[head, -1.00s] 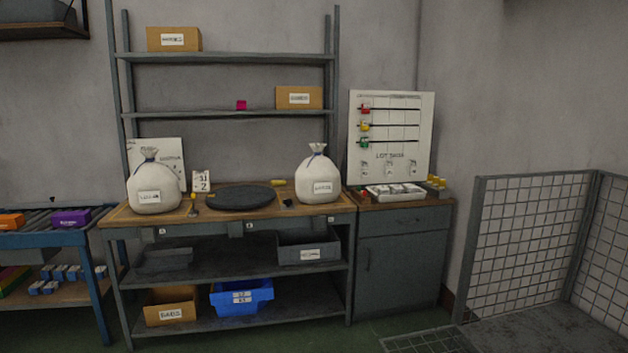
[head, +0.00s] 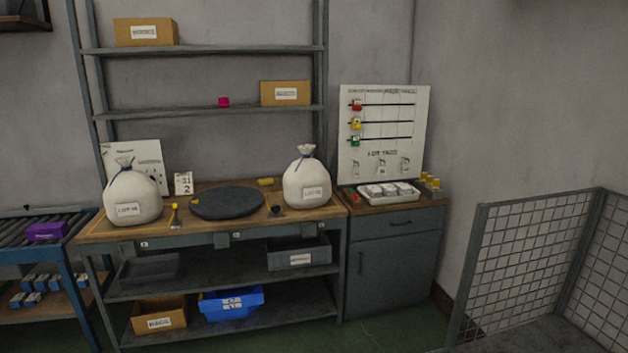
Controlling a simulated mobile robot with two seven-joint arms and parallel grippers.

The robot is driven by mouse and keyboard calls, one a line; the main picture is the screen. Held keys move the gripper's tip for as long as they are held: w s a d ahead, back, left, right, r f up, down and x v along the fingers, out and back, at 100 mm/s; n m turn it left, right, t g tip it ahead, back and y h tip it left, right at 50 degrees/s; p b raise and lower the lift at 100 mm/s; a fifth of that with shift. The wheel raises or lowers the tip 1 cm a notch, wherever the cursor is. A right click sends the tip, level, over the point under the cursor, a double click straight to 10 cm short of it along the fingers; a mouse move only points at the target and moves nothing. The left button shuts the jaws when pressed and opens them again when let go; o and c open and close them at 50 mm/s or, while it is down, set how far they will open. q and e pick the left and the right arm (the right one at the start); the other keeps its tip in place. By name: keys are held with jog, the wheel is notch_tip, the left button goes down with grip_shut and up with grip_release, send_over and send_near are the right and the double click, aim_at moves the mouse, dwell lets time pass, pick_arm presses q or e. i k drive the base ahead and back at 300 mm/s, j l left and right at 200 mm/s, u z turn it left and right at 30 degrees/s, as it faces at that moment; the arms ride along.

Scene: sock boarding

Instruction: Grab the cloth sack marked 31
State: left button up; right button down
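Two tied white cloth sacks stand upright on the wooden bench top (head: 160,222). The left sack (head: 131,198) carries a label that seems to begin with "LOT"; its number is too small to read surely. The right sack (head: 306,178) also has a label, and its number is unclear too. A small white card (head: 183,183) behind the bench top, right of the left sack, shows figures that look like 31 and 2. Neither of my grippers is in the head view.
A dark round plate (head: 227,202) lies between the sacks. A grey cabinet (head: 394,262) with a white tray (head: 388,192) adjoins the bench on the right. A wire mesh cage (head: 530,260) stands at the right. A roller conveyor (head: 30,240) is at the left. Green floor shows before the cabinet.

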aim_at(307, 183)
jog(key=i+j+z, duration=0.1)
jog(key=i, duration=0.35)
jog(key=i+j+z, duration=0.1)
jog(key=i, duration=0.4)
jog(key=i+j, duration=0.3)
jog(key=i, duration=0.15)
jog(key=l+z, duration=0.05)
